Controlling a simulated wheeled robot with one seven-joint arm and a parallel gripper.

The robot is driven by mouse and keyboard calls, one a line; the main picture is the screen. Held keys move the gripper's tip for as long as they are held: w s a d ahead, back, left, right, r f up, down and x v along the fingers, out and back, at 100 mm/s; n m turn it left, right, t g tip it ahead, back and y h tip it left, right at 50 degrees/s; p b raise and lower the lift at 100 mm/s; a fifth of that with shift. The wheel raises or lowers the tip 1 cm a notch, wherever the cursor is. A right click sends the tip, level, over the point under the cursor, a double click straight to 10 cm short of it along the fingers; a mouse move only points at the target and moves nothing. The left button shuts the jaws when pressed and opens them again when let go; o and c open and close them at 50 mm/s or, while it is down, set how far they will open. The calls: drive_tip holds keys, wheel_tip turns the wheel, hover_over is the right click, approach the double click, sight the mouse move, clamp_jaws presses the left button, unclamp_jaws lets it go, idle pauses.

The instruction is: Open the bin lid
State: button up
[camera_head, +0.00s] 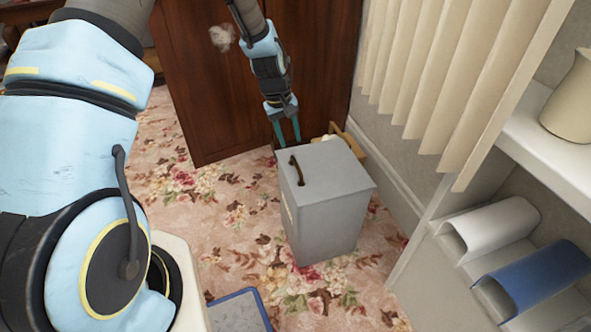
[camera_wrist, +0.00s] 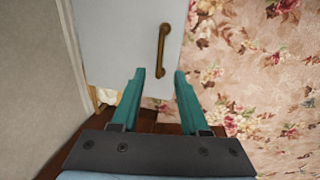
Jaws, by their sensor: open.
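The grey bin (camera_head: 325,215) stands on the floral carpet with its flat lid (camera_head: 331,166) closed. A brown bar handle (camera_head: 297,171) is fixed near the lid's left edge. My gripper (camera_head: 287,135) points down just behind the bin's back edge, its teal fingers apart and empty. No contact between the fingers and the handle shows.
A dark wooden cabinet (camera_head: 255,70) stands behind the bin. A wooden item (camera_head: 349,146) lies behind the bin near the wall. A white shelf (camera_head: 540,150) and pale blinds (camera_head: 440,70) are at right. A blue-edged tray (camera_head: 239,310) lies in front; carpet left of the bin is clear.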

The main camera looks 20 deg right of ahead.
sight(297, 166)
drive_tip(key=f, duration=0.3)
drive_tip(key=d+f, duration=0.1)
drive_tip(key=f, duration=0.2)
drive_tip(key=d+f, duration=0.1)
drive_tip(key=f, duration=0.3)
drive_tip(key=shift+s+f+b, duration=0.1)
drive_tip(key=shift+s+b, duration=0.1)
drive_tip(key=shift+b, duration=0.1)
clamp_jaws()
idle(1.0)
